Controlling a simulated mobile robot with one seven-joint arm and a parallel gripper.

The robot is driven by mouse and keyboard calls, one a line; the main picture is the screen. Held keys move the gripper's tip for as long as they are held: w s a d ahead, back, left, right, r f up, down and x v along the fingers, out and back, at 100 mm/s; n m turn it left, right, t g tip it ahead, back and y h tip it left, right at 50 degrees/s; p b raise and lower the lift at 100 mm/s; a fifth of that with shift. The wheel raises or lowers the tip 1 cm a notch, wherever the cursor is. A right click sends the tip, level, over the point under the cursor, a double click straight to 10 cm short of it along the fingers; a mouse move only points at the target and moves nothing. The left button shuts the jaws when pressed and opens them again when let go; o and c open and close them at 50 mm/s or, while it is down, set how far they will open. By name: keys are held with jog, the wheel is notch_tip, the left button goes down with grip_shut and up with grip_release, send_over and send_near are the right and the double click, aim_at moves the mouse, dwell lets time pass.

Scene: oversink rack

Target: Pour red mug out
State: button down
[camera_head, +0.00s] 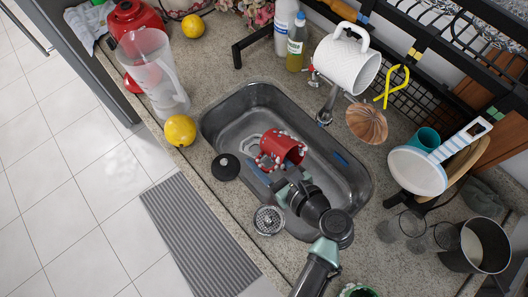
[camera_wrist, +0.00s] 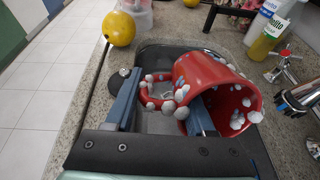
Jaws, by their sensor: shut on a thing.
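The red mug (camera_head: 284,146) is over the sink basin (camera_head: 222,125) in the head view, lying tilted on its side. It has white bead-like dots around its rim and handle. In the wrist view the mug (camera_wrist: 205,72) has its open mouth facing to the lower right. My gripper (camera_head: 276,174) is shut on the mug at its handle side. In the wrist view my gripper's (camera_wrist: 165,90) left finger is beside the handle, and the right finger is partly hidden by the mug. I cannot tell whether anything is inside the mug.
A faucet (camera_head: 326,108) stands behind the sink. A black stopper (camera_head: 226,167) and a metal strainer (camera_head: 268,220) lie on the front rim. A lemon (camera_head: 180,130) and a blender (camera_head: 152,75) are at left. A white pan (camera_head: 418,170) and glasses crowd the right.

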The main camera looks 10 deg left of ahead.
jog(key=shift+r+g+h+p, duration=0.5)
jog(key=shift+g+h+p, duration=0.6)
jog(key=shift+p, duration=3.2)
jog(key=shift+f, duration=0.1)
jog(key=shift+f+h, duration=0.1)
jog(key=shift+h, duration=0.3)
